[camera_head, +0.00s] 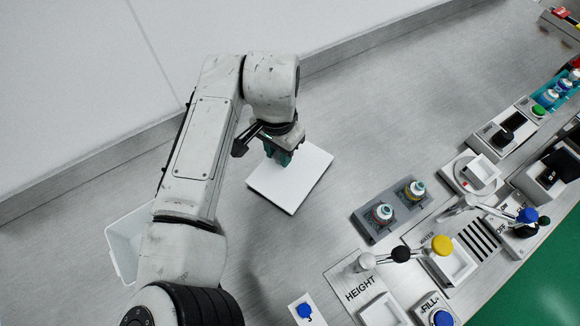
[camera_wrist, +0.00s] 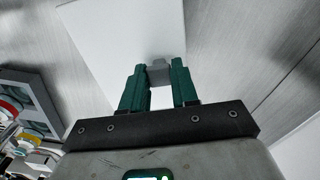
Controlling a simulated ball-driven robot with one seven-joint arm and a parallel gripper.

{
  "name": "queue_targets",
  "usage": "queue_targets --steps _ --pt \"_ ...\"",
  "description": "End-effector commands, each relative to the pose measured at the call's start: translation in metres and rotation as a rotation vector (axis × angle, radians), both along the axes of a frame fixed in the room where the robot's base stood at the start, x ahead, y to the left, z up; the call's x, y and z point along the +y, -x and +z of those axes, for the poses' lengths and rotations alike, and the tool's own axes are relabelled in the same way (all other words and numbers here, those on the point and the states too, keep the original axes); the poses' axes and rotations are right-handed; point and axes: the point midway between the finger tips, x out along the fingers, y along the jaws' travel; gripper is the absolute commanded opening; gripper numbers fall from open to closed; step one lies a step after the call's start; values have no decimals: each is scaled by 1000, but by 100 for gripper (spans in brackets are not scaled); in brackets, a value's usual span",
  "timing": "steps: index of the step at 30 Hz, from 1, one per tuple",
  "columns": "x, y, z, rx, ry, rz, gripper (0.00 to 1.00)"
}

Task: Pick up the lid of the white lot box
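The lid is a flat white rectangular plate (camera_head: 305,185) in the middle of the counter in the head view. It fills the upper middle of the wrist view (camera_wrist: 110,40). A small grey knob (camera_wrist: 159,72) stands on it. My gripper (camera_head: 284,152) is over the lid with its green fingers pointing down. The box under the lid is hidden, and I cannot tell whether the lid is raised.
A white open bin (camera_head: 122,250) stands at the left, partly behind my arm. A grey rack (camera_head: 378,224) with two capped bottles is right of the lid. Switches, valves and labelled panels line the right side. The counter behind the lid (camera_head: 390,110) is clear up to the wall.

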Motion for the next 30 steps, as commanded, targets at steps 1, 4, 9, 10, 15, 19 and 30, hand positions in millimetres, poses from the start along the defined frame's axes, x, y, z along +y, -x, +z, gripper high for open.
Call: queue_targets --steps 1,4,9,10,15,19,30 --pt "0 0 0 0 0 0 24" --pt "0 0 0 0 0 0 14" --pt "0 0 0 0 0 0 0" --pt "0 0 0 0 0 0 0" --pt "0 0 0 0 0 0 0" --pt "0 0 3 -1 0 0 0" --pt "-3 13 46 -5 0 -2 0"
